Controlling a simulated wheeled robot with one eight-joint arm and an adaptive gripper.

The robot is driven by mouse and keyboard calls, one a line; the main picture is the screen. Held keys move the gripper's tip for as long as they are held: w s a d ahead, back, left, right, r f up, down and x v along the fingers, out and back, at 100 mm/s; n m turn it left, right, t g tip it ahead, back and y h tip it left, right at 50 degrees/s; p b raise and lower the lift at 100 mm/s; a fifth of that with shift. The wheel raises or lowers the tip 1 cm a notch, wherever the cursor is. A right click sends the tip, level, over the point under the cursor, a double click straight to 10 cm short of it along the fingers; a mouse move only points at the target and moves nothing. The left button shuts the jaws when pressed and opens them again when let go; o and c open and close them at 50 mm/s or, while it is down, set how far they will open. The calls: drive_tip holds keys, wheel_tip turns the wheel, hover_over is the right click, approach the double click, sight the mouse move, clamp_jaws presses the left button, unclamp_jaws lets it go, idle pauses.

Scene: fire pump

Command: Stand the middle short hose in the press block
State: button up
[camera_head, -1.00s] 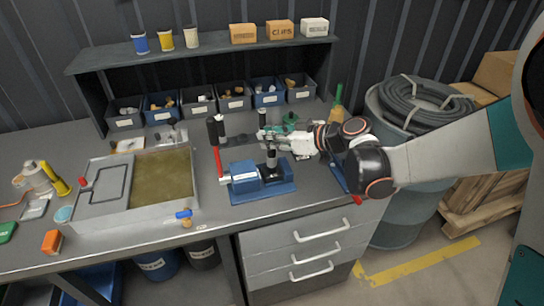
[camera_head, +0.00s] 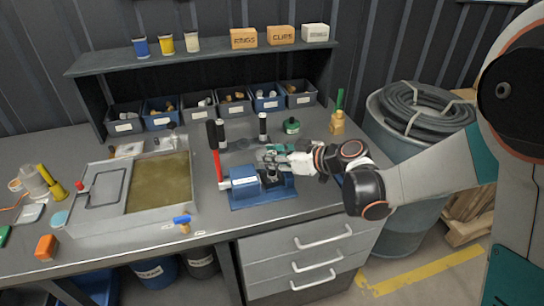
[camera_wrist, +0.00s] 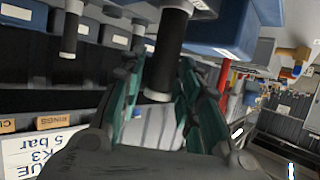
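The press block (camera_head: 245,182) is a blue vise-like block on a blue base plate near the table's front edge. My gripper (camera_head: 272,157) is at the block's right part, low over it. The hose runs past the fingertips toward the blue block (camera_wrist: 218,30). In the head view the fingers mostly hide the hose; how deep it sits in the block cannot be told.
Another short hose (camera_head: 263,127) stands behind the block, and dark hoses (camera_head: 221,130) stand to its left. A red handle (camera_head: 217,165) rises at the block's left. A metal tray (camera_head: 118,218) lies left.

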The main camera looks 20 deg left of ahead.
idle(0.3)
drive_tip(key=shift+r, duration=0.25)
drive_tip(key=p+v, duration=0.3)
drive_tip(key=v, duration=0.9)
drive_tip(key=shift+f, duration=0.1)
drive_tip(key=s+d+r+m+t+h, duration=0.1)
drive_tip(key=s+d+r+m+h, duration=0.1)
drive_tip(key=s+d+m+h, duration=0.4)
drive_tip(key=s+d+r+m+t+h, duration=0.2)
drive_tip(key=s+d+m+h, duration=0.4)
drive_tip(key=s+d, duration=0.8)
drive_tip(key=d+r+m, duration=0.1)
drive_tip(key=d+m, duration=0.1)
drive_tip(key=d, duration=0.4)
drive_tip(key=shift+d+h, duration=0.2)
drive_tip(key=shift+h, duration=0.2)
drive_tip(key=shift+r, duration=0.1)
